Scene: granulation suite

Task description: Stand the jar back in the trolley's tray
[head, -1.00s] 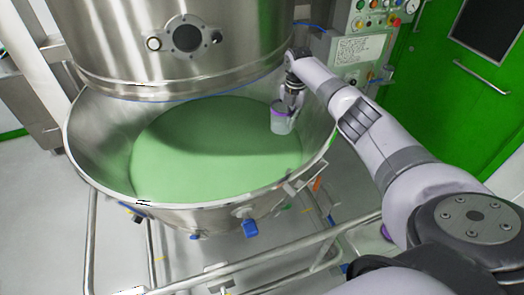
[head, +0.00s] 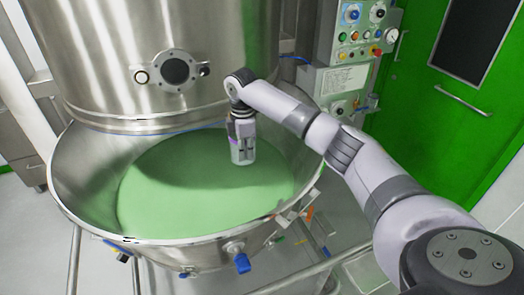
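The jar (head: 235,152) is a small, pale, clear vessel with a purple band near its top. It hangs roughly upright over the green powder in the steel bowl. My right gripper (head: 243,143) points down and is shut on the jar, hiding part of it. Whether the jar touches the powder, and what is inside it, I cannot tell. The trolley's tray is not clearly in view. My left gripper is not in view.
The wide steel bowl (head: 82,210) holds green powder (head: 170,200) under a large steel vessel (head: 235,45). A control panel (head: 345,80) and a green door (head: 420,110) stand at the right. Blue-handled clamps (head: 242,262) stick out from the bowl's front.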

